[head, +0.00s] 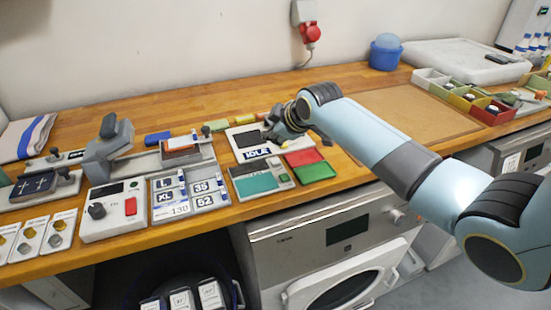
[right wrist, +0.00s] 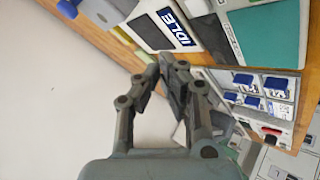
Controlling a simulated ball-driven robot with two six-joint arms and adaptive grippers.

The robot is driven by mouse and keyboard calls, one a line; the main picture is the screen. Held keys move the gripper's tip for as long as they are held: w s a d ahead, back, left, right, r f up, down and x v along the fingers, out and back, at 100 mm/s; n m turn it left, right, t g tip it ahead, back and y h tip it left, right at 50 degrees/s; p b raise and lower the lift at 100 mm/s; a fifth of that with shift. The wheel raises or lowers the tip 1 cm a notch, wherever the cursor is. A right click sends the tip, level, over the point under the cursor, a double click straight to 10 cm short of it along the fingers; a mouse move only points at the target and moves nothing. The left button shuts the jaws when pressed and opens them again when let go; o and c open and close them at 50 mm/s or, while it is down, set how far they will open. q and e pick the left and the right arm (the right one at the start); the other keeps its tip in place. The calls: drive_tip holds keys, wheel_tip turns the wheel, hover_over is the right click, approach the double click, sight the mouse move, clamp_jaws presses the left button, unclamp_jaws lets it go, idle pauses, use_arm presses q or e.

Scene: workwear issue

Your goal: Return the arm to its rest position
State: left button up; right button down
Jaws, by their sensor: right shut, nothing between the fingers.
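My right arm (head: 375,140) reaches in from the right over the bench, light blue with dark joints. My right gripper (head: 276,127) hangs over the back of the bench, beside a white device with a dark screen (head: 249,138) and an IDLE label. In the right wrist view the gripper (right wrist: 166,66) has its fingertips together with nothing between them. The IDLE device also shows there (right wrist: 160,25), past the fingertips. My left gripper is in neither view.
A grey tray of size labels (head: 172,211), a teal-topped device (head: 238,176) and red and green pads (head: 318,172) lie near the front edge. A grey press (head: 107,160) stands left. Coloured bins (head: 491,117) and a blue tub (head: 384,58) are right. A wall is behind.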

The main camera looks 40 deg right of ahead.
idle(0.5)
